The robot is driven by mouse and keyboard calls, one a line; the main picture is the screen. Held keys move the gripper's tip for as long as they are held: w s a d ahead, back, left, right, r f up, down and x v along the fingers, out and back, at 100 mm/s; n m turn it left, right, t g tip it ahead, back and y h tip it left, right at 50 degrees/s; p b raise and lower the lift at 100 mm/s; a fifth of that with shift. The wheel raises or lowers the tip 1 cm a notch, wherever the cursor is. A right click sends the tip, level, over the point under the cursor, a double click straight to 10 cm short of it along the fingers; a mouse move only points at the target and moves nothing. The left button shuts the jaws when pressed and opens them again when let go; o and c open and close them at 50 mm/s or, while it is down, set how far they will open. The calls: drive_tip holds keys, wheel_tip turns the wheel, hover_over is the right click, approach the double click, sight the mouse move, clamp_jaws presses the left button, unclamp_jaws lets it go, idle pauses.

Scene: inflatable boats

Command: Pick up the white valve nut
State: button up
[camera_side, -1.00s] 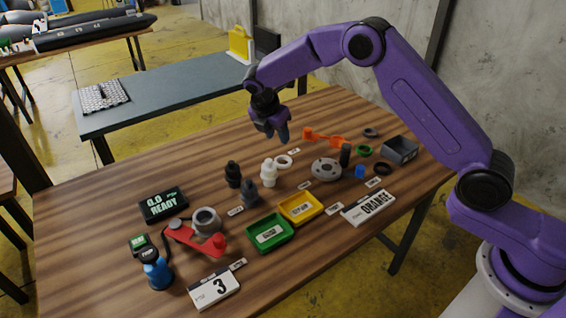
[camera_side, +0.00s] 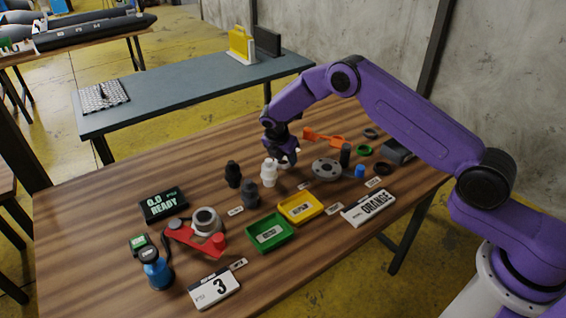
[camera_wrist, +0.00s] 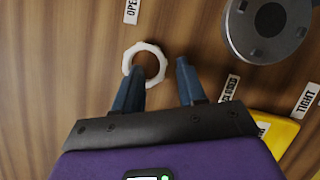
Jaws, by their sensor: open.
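The white valve nut (camera_wrist: 128,58) is a flat faceted ring lying on the wooden table in the wrist view. In the wrist view my gripper (camera_wrist: 160,66) is open and empty. Its left fingertip overlaps the ring's opening and lower rim, and its right fingertip is just right of the ring. I cannot tell how far the tips are above the table.
A grey flange disc (camera_wrist: 266,28) lies to the right, near a yellow tray (camera_wrist: 279,132). An orange part (camera_side: 322,138) lies behind.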

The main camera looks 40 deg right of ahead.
drive_tip(key=shift+x, duration=0.95)
clamp_jaws()
drive_tip(key=shift+r, duration=0.2)
